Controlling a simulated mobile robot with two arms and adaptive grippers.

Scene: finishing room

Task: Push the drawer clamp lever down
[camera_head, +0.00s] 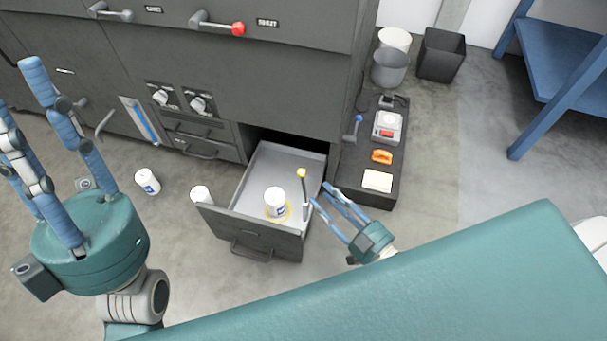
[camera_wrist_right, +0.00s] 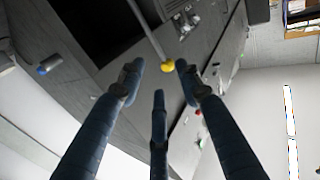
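The drawer clamp lever (camera_head: 304,195) is a thin grey rod with a yellow knob (camera_head: 302,173), standing up at the right side of the open grey drawer (camera_head: 237,221). My right gripper (camera_head: 320,195) is just right of the lever, its fingers spread and empty. In the right wrist view the yellow knob (camera_wrist_right: 168,65) appears between the fingertips of the right gripper (camera_wrist_right: 160,72); I cannot tell whether they touch it. My left gripper (camera_head: 25,95) is at the far left, fingers up and spread, holding nothing, away from the drawer.
A white can (camera_head: 275,202) stands in the drawer on a yellow ring. Two more white cans (camera_head: 148,181) (camera_head: 201,195) are on the floor to the left. A dark board (camera_head: 366,160) with small items lies right of the drawer. Bins (camera_head: 441,55) and a blue bench (camera_head: 560,60) are behind.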

